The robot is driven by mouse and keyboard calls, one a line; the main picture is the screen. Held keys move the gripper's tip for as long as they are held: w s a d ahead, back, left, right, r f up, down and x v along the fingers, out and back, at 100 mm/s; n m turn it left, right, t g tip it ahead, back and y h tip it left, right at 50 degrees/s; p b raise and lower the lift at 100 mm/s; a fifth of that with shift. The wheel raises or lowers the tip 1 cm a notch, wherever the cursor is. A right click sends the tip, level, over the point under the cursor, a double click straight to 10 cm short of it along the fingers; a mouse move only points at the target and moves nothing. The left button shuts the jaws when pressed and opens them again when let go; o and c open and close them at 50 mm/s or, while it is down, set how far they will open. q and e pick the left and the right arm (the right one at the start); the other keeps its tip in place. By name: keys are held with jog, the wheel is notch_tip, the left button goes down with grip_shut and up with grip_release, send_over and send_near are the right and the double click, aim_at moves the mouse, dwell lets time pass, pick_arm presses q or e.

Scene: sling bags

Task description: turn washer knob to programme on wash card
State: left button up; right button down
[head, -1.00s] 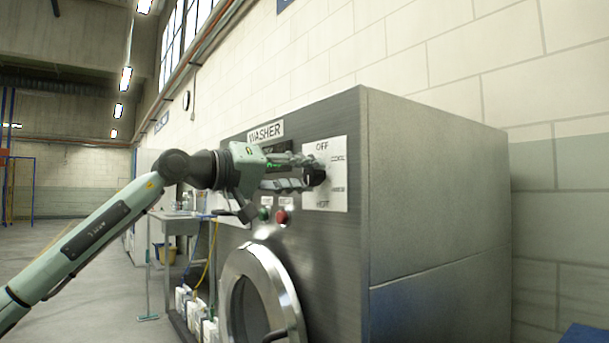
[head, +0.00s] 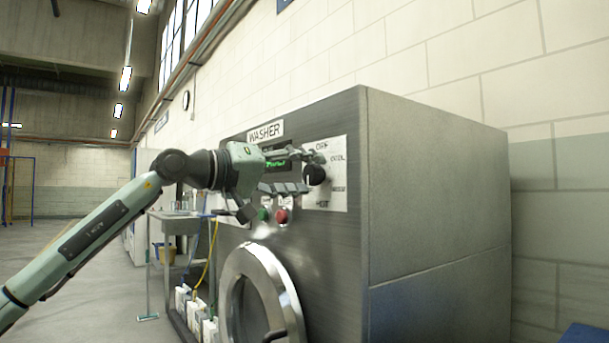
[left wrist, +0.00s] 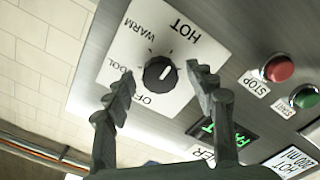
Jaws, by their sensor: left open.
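The black round knob (head: 315,174) sits on a white dial plate (head: 338,198) on the washer's front. The plate reads OFF, COOL, WARM and HOT. My left gripper (head: 309,172) is open at the knob, one finger above it and one below left. In the left wrist view the knob (left wrist: 158,74) shows between and beyond the spread fingertips (left wrist: 161,75), with a gap on both sides. Its pale mark points up and right in that view, roughly toward the HOT side; the exact setting is unclear. A partly cut-off white card (left wrist: 292,162) has print I cannot read surely. My right gripper is not in view.
A lit green display (left wrist: 222,130) is beside the dial. A red STOP button (left wrist: 278,68) and green START button (left wrist: 304,96) are close by. The round washer door (head: 262,295) is below. A sink (head: 180,222) and white bottles (head: 196,308) stand left.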

pick_arm(q)
jog(key=v, duration=1.2)
jog(key=shift+w+d, duration=0.1)
